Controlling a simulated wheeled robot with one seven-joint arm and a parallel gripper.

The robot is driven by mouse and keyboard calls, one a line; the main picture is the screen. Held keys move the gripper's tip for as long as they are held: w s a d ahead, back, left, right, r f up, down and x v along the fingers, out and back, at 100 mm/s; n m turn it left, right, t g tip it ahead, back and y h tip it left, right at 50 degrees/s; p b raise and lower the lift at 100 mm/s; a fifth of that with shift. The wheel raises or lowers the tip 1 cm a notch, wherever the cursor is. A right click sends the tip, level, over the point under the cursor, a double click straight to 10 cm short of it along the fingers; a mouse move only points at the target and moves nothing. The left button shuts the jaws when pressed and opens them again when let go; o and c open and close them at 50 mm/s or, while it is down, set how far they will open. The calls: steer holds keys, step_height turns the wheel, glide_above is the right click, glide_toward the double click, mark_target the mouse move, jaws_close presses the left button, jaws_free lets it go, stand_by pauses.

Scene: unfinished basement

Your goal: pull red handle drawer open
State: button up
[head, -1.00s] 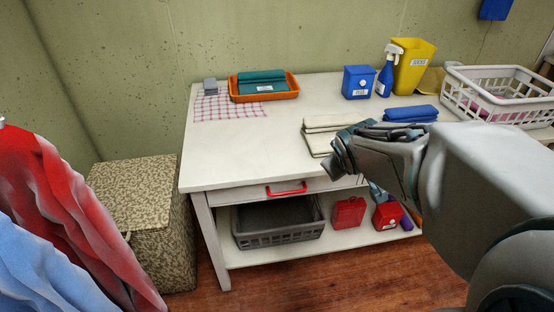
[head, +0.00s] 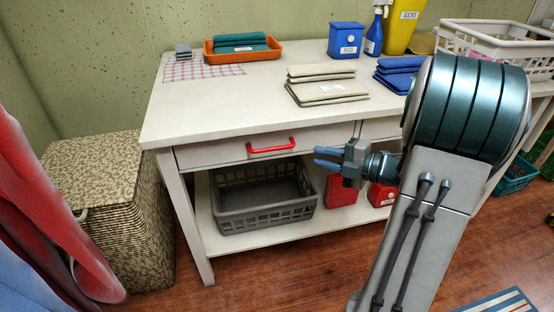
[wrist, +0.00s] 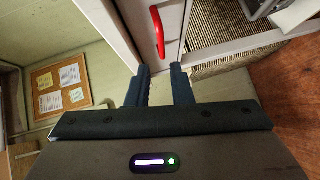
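The drawer (head: 215,156) with the red handle (head: 271,146) is in the front of the white table, left of a second drawer front. It looks shut. My gripper (head: 322,158) is in front of the table, to the right of the red handle and apart from it, with its fingers pointing left. In the wrist view, the two dark fingers (wrist: 160,84) are spread with an empty gap between them. The red handle (wrist: 158,32) shows beyond the fingertips there, on the drawer front. The second drawer's handle is hidden behind my arm.
The white tabletop (head: 225,105) holds folded cloths (head: 325,84), an orange tray (head: 278,52) and a blue box (head: 346,40). A grey basket (head: 265,208) and red containers stand on the lower shelf. A patterned hamper (head: 108,190) and hanging clothes (head: 45,220) are at left.

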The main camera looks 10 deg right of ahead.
mark_target(277, 148)
steer(key=shift+y, duration=0.3)
steer(key=b+x, duration=0.1)
steer(key=x, duration=0.5)
steer(key=b+x, duration=0.2)
steer(key=x, duration=0.5)
steer(key=shift+w+a+f, duration=0.1)
steer(key=shift+a+f, duration=0.2)
steer(key=shift+a, duration=0.05)
steer(key=shift+c, duration=0.3)
jaws_close()
